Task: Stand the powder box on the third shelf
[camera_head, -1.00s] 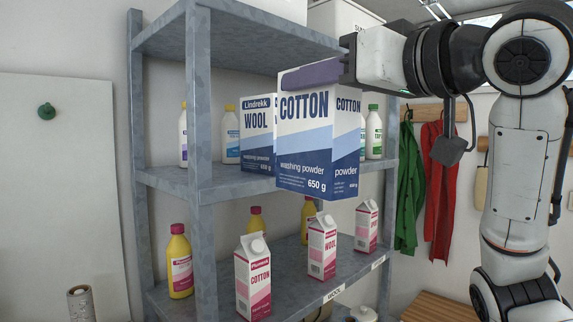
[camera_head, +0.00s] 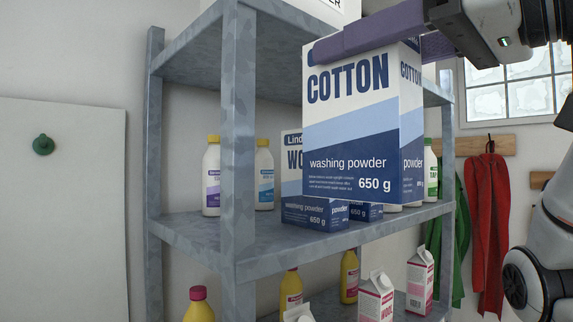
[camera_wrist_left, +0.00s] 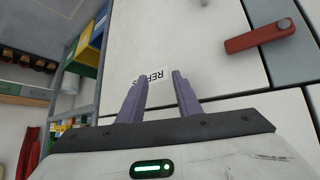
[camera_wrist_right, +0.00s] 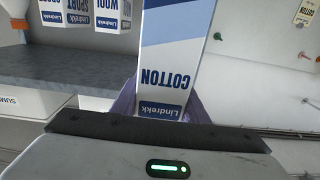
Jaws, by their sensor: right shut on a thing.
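The COTTON powder box (camera_head: 347,130), white and blue, is upright in front of the grey shelf unit, high in the head view. My right gripper (camera_head: 375,35) is shut on it near its top; the right wrist view shows the box (camera_wrist_right: 178,50) between the fingers. Behind and below it, a shelf board (camera_head: 290,244) carries a WOOL powder box (camera_head: 291,190) and another blue-and-white box, mostly hidden by the held box. Whether the held box touches anything is hard to tell, but it looks apart from the board. My left gripper (camera_wrist_left: 158,85) is open and empty, away from the shelf.
White bottles (camera_head: 212,178) stand at the left of the same shelf board. Cartons (camera_head: 375,298) and yellow bottles (camera_head: 291,290) stand on the board below. The front-left upright (camera_head: 237,140) and the board above (camera_head: 285,28) frame the space.

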